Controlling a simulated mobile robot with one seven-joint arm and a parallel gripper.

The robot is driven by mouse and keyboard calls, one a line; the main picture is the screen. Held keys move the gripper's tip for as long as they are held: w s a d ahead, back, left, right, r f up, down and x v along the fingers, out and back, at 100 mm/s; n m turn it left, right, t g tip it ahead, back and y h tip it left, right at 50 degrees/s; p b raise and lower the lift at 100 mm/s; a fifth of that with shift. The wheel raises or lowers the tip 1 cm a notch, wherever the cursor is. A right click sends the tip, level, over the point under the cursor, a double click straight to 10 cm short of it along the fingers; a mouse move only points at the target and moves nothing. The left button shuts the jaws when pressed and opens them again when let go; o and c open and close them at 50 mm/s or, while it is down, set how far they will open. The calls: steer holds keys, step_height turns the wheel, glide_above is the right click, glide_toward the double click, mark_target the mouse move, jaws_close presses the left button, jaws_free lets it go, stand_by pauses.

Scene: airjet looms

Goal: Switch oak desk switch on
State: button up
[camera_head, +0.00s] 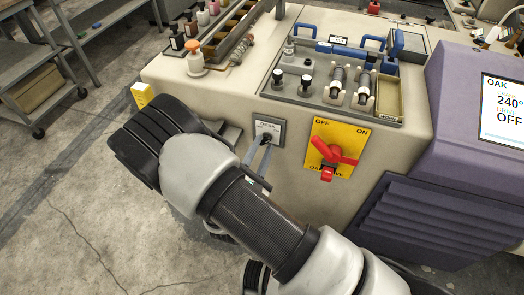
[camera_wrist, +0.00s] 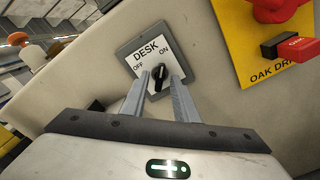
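The desk switch is a grey-framed plate (camera_head: 268,129) on the front of the cream cabinet, left of the yellow panel. In the wrist view its plate (camera_wrist: 134,51) reads DESK, OFF at left and ON at right. Its black knob (camera_wrist: 158,78) stands roughly upright in that picture; I cannot tell surely which mark it points to. My gripper (camera_wrist: 160,77) has its two fingers apart, one on each side of the knob, with gaps visible. In the head view the fingers of my gripper (camera_head: 262,156) reach up to the switch, and the arm hides part of the cabinet below.
A yellow panel (camera_head: 349,138) with a red rotary handle (camera_head: 332,150) and a red tag is close to the right. A purple housing (camera_head: 460,125) with a screen reading OAK, 240° and OFF stands further right. Bottles and tools sit on the cabinet top (camera_head: 290,112).

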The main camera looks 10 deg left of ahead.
steer(key=s, duration=0.6)
steer(key=shift+a, duration=0.2)
stand_by(0.4)
steer(key=s+a+p, duration=0.1)
steer(key=s, duration=1.6)
steer(key=shift+s+a, duration=0.15)
steer(key=shift+s, duration=0.05)
steer(key=shift+r, duration=0.1)
